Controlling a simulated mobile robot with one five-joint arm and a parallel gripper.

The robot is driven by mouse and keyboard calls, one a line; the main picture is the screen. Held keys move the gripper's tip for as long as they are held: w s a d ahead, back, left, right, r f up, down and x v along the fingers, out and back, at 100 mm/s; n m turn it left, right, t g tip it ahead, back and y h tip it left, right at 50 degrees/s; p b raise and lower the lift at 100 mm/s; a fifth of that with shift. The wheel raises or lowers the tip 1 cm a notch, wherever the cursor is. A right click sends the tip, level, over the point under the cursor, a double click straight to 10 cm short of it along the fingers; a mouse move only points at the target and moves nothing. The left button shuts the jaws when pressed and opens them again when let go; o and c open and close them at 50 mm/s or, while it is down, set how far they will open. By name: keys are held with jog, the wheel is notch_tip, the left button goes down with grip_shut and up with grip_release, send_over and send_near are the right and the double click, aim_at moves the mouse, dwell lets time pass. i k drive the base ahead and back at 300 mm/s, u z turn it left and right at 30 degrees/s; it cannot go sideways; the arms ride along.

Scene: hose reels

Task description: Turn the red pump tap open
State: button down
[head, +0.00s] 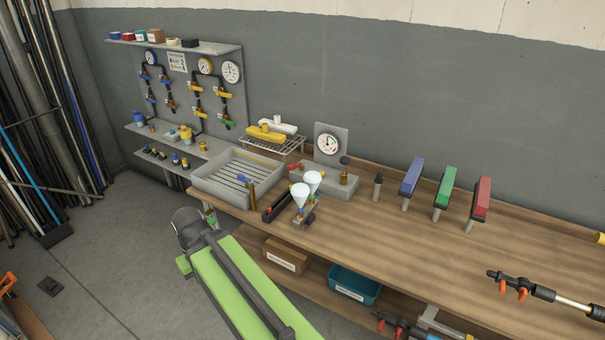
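A small red tap handle (295,166) shows at the left end of a low grey pump block (327,183) on the bench. It is small, and its exact angle is hard to tell. A round gauge (327,145) on a grey plate stands behind the block, and a dark knob (344,161) rises at its right. A green and dark grey long part, which looks like my own arm, reaches up from the bottom edge and ends short of the bench. I cannot make out my gripper in this view.
A grey slatted tray (238,178) is to the left. Blue, green and red paddles (481,199) on posts stand to the right. A black lance with orange parts (523,287) lies farther right.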

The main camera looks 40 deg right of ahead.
aim_at(292, 168)
jog(key=z, duration=0.4)
jog(key=i, duration=1.3)
jog(key=u, duration=0.4)
jog(key=i, duration=0.6)
jog(key=u, duration=0.5)
